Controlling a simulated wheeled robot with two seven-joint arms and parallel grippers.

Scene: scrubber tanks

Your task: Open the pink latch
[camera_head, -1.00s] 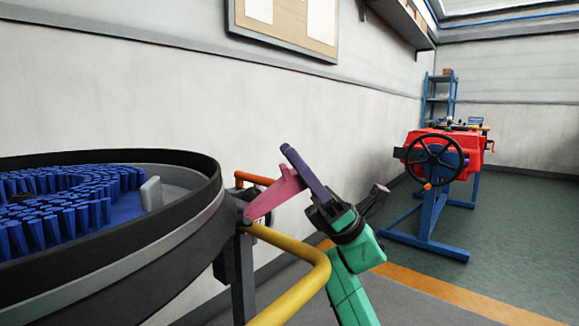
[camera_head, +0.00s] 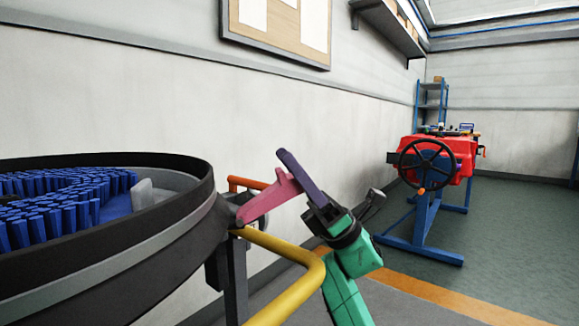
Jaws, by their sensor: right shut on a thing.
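The pink latch (camera_head: 268,199) is mounted at the right side of the round tank (camera_head: 185,232) and slants up and to the right. My right gripper (camera_head: 300,178) is at the latch's upper end, with a dark purple finger lying across it. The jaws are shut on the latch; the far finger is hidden. The green wrist of my right arm comes up from below. My left gripper is not in view.
A yellow rail (camera_head: 300,270) curves in front of the tank below the latch, and an orange handle (camera_head: 245,183) is behind it. Blue bristles (camera_head: 60,200) fill the tank. A red machine with a black handwheel (camera_head: 427,166) stands at the right on a blue frame. The floor between is clear.

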